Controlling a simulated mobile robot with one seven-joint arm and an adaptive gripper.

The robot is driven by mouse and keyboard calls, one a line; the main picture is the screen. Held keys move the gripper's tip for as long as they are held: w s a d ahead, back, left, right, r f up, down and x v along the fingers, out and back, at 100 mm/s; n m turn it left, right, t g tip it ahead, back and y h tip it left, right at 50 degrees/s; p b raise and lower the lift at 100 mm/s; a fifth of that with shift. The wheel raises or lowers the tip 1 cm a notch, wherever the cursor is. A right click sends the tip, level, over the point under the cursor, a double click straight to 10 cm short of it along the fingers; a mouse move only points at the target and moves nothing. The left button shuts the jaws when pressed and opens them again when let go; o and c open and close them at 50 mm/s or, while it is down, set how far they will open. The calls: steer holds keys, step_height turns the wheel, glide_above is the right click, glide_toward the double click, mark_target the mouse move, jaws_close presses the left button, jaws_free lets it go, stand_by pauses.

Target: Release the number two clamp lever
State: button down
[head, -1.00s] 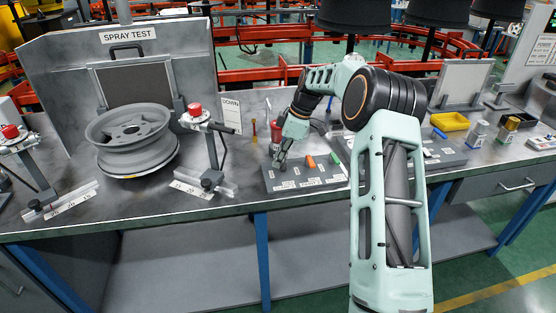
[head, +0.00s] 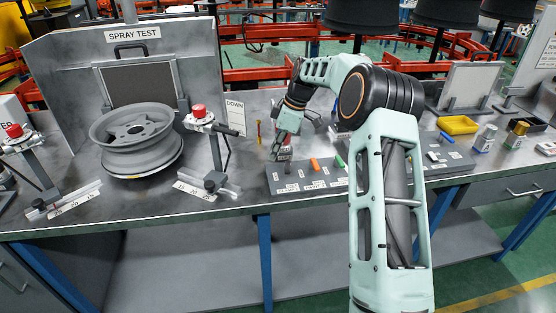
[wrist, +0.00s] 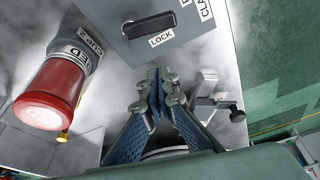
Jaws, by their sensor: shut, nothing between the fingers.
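My gripper (head: 274,157) is over the left end of a dark grey lever block (head: 300,187) on the bench. In the wrist view my gripper (wrist: 158,78) has its blue-padded fingers together and empty. Beyond the fingertips, in that view, a black lever (wrist: 150,25) lies across the grey block face (wrist: 115,35), apart from the fingers. A LOCK label is beside it, and a cut-off label starts with "CLA". I cannot read which number this lever has. An orange lever (head: 314,164) and a green lever (head: 340,160) stand farther right on the block.
A small grey fixture with a black knob (wrist: 236,115) is on the right.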

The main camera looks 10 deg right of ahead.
steer(key=v, duration=0.7)
steer(key=shift+r, duration=0.2)
steer(key=shift+s, duration=0.15)
